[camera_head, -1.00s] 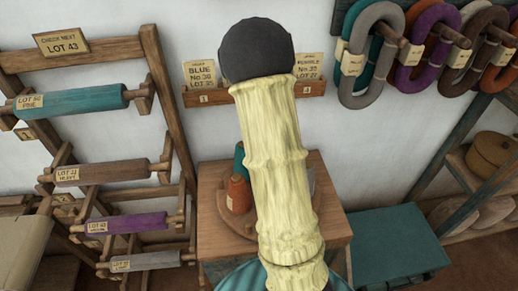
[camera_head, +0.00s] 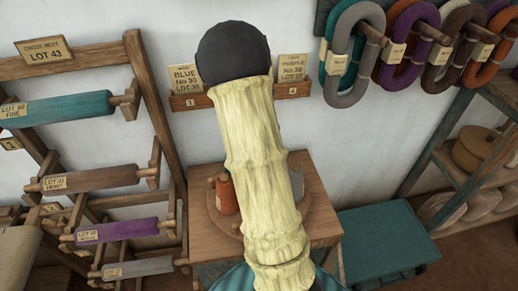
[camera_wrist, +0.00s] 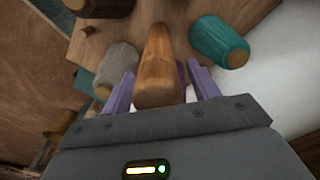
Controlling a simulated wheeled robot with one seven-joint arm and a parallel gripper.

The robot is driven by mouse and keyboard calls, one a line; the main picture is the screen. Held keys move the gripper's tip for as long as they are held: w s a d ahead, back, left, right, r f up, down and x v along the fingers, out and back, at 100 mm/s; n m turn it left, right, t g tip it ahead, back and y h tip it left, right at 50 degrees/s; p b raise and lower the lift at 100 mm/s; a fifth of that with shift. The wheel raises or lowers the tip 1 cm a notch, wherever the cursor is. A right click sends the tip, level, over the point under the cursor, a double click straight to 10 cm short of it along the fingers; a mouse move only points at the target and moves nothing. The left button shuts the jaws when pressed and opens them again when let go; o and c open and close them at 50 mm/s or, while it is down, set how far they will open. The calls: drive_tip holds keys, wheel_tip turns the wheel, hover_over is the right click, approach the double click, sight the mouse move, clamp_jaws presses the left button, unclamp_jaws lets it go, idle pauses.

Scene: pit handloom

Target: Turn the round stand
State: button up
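The round stand (camera_head: 232,226) is a wooden disc on a small wooden table, mostly hidden behind my arm in the head view. An orange spool (camera_head: 226,195) stands on its left side. In the wrist view a tapered wooden handle (camera_wrist: 159,68) lies between the two purple fingers of my gripper (camera_wrist: 157,75). The fingers are on both sides of it and very close; I cannot tell whether both touch. A grey spool (camera_wrist: 116,66) is left of the handle and a teal spool (camera_wrist: 219,43) is right of it. My gripper is hidden in the head view.
A wooden rack with cloth rolls (camera_head: 57,113) stands on the left. A teal chest (camera_head: 388,245) is right of the table (camera_head: 318,215). Yarn hanks (camera_head: 350,55) hang on the wall above, and shelves with baskets (camera_head: 475,150) are far right.

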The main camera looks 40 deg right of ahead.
wheel_tip(320, 180, up, 17)
drive_tip(key=b, duration=0.3)
drive_tip(key=shift+r, duration=0.2)
idle(0.7)
drive_tip(key=s+a+f+n+t, duration=0.1)
drive_tip(key=s+a+f+n, duration=0.4)
drive_tip(key=a+f, duration=0.3)
drive_tip(key=s+a+f+n+t, duration=0.1)
drive_tip(key=s+a+f+n, duration=0.4)
drive_tip(key=a, duration=0.9)
wheel_tip(320, 180, down, 4)
drive_tip(key=n+b, duration=0.1)
drive_tip(key=n, duration=0.1)
drive_tip(key=shift+s+a+r+n+t, duration=0.2)
drive_tip(key=shift+n+t, duration=0.1)
drive_tip(key=shift+n, duration=0.1)
